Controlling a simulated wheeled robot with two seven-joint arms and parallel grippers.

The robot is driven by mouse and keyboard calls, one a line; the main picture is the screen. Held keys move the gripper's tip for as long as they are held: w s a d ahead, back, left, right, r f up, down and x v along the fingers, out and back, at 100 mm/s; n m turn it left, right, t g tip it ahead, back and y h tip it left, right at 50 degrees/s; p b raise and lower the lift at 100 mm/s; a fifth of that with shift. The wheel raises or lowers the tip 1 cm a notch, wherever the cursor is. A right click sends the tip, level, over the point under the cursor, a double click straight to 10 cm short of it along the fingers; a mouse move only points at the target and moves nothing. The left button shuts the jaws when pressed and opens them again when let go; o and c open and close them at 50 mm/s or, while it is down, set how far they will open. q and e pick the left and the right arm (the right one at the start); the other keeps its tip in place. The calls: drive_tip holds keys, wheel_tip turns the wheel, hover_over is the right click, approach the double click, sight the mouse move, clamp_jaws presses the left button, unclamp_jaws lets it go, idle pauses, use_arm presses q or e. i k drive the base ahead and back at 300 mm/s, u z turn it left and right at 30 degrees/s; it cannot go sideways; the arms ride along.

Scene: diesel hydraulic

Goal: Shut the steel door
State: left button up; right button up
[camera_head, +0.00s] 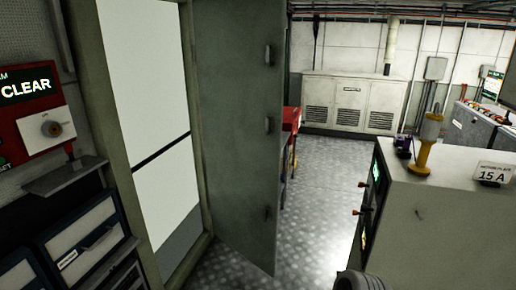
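The grey-green steel door (238,130) stands open in the head view, swung out from its pale frame (120,130). Its face carries several small dark latches or handles along the right edge. The doorway (158,90) beside it looks bright white, with a dark horizontal line across it and a grey lower part. Neither of my grippers shows. A dark grey rounded piece at the bottom edge, right of centre, may be part of my arm; no fingers show on it.
A red panel reading CLEAR (35,110) and drawers (85,240) are at the left. A pale cabinet (440,220) with a yellow-orange post (427,145) stands at the right. Checkered metal floor (325,185) lies open between door and cabinet. A louvred cabinet (350,103) is at the back.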

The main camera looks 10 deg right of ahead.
sight(237, 89)
drive_tip(key=i, duration=2)
drive_tip(key=z, duration=1.3)
